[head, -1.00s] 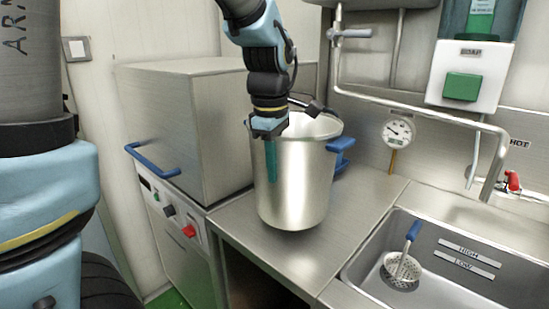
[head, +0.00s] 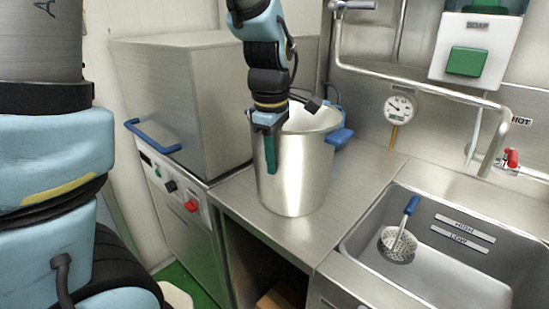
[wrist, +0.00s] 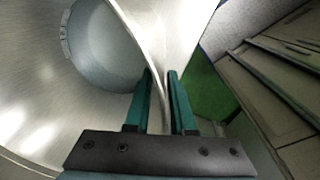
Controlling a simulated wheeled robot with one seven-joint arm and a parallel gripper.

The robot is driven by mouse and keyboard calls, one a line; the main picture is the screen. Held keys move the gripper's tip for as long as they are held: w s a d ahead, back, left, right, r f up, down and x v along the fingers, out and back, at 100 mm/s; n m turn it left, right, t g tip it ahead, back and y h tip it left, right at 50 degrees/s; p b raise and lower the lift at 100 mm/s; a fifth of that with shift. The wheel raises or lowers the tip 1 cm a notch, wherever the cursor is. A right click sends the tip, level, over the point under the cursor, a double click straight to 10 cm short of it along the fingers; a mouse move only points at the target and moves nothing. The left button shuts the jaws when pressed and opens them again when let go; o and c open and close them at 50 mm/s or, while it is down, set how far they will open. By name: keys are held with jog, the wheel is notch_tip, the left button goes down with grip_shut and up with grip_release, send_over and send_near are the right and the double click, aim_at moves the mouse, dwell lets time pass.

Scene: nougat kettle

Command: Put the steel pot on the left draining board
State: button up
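The steel pot (head: 308,170) is tall and open-topped, with blue side handles. It is about upright at the left draining board (head: 345,205), left of the sink; I cannot tell whether its base fully touches the board. My gripper (head: 270,155) points down at the pot's near left rim, with one teal finger outside the wall and the other hidden inside. In the wrist view, the two fingers (wrist: 164,95) pinch the pot's thin wall (wrist: 152,50), with the pot's inside on the left.
A steel box machine (head: 180,105) with a blue handle stands close on the left. The sink (head: 450,265) on the right holds a blue-handled strainer (head: 398,242). A pipe (head: 420,85) and dial gauge (head: 400,106) are behind. Bare board lies right of the pot.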

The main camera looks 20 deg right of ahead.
jog(key=shift+o, duration=0.9)
notch_tip(320, 180, up, 12)
jog(key=b, duration=0.1)
jog(key=shift+s+a, duration=0.4)
jog(key=shift+a, duration=0.05)
jog(key=shift+s, duration=0.1)
